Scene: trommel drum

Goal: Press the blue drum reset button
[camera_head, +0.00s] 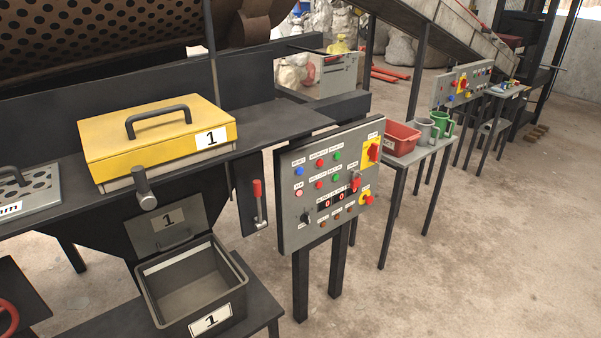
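The blue button (299,171) is at the upper left of the grey control panel (290,232), under a small label that looks like "RESET". Red and green buttons are to its right, and a pink-white button sits just below it. The panel stands on two dark posts, tilted slightly in the picture. Nothing covers the blue button. Neither of my grippers shows in the head view.
A red-handled lever (257,190) is just left of the panel. A yellow lidded box (155,150) marked 1 sits on the dark frame. An open grey bin (238,268) stands below. A side table holds a red tray (402,137) and mugs. Open floor lies right.

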